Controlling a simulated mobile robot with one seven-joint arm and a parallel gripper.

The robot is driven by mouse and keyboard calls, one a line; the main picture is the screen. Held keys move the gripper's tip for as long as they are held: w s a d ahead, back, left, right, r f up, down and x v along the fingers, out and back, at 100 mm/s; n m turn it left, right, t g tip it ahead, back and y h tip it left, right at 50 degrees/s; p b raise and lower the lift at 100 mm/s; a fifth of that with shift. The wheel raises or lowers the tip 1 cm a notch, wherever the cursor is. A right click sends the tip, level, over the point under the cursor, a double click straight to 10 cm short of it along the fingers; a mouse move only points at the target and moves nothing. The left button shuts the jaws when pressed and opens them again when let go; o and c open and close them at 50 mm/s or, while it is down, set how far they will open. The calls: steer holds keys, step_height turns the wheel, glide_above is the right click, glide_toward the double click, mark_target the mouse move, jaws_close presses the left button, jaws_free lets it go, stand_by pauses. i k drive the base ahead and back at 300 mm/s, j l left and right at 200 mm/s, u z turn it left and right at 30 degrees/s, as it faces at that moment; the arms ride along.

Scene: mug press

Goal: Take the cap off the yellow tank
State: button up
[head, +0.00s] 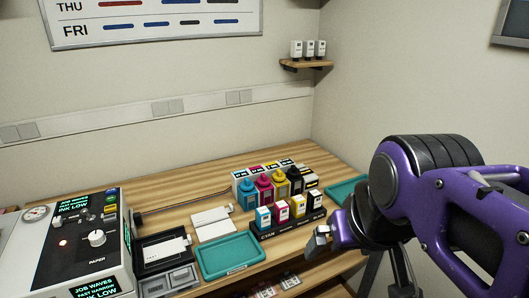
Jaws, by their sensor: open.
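A yellow bottle (280,184) stands in a row of colored bottles on the wooden table, between a magenta one and a black one. In front of it a row of small box-shaped tanks stands in a dark holder (268,236) with color names on its front. The yellow tank (299,206) there is between the magenta tank (283,212) and the black tank (315,201). Its cap is too small to make out clearly. My gripper (331,237) is open and empty, to the right of and nearer than the tanks, apart from them in the picture.
A teal tray (230,257) lies left of the holder, and another teal tray (345,188) lies at the right. A printer-like machine (75,250) with screens and a knob stands at the left. Several cartons stand behind the bottles. The table's back middle is clear.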

mark_target(279, 176)
steer(key=u, duration=0.3)
steer(key=i+l+u, duration=0.2)
steer(key=j+u, duration=0.35)
steer(key=k+j+u, duration=0.2)
steer(key=j, duration=0.15)
steer(key=i+l+z, duration=0.2)
steer(key=l, duration=0.2)
steer(key=i+l+z, duration=0.15)
steer(key=l, duration=0.25)
steer(key=k, duration=0.05)
